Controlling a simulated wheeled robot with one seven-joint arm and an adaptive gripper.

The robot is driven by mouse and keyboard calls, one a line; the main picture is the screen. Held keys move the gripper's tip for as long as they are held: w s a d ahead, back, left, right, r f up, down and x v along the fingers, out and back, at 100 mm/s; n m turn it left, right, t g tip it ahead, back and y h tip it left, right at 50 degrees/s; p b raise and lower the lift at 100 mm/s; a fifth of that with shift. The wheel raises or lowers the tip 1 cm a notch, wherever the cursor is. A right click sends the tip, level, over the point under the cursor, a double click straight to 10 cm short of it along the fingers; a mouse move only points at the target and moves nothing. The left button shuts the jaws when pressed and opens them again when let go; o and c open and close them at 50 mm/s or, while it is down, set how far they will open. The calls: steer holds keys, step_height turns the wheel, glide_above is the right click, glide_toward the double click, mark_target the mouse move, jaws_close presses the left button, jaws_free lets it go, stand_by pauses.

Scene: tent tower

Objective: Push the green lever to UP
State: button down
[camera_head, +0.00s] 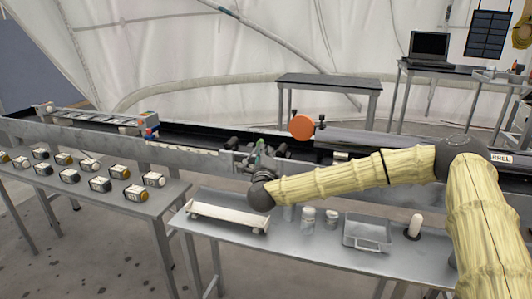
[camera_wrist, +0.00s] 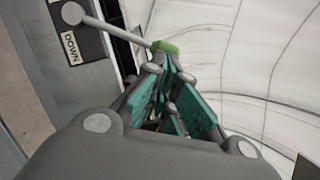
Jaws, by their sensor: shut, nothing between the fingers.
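The green lever shows in the wrist view as a grey rod with a green grip (camera_wrist: 166,47) at its end. The rod runs from a round pivot (camera_wrist: 72,13) at the upper left to the grip. A white label (camera_wrist: 70,46) reading DOWN is on the panel below the pivot. My gripper (camera_wrist: 162,68) has teal pads and is shut with nothing in it. Its tips are right by the green grip; whether they touch it I cannot tell. In the head view my gripper (camera_head: 258,156) is at the long grey rail, where the lever cannot be made out clearly.
An orange disc (camera_head: 302,126) is right of my gripper.

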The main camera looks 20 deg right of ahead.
steer(key=shift+a+r, duration=0.15)
steer(key=shift+r, duration=0.05)
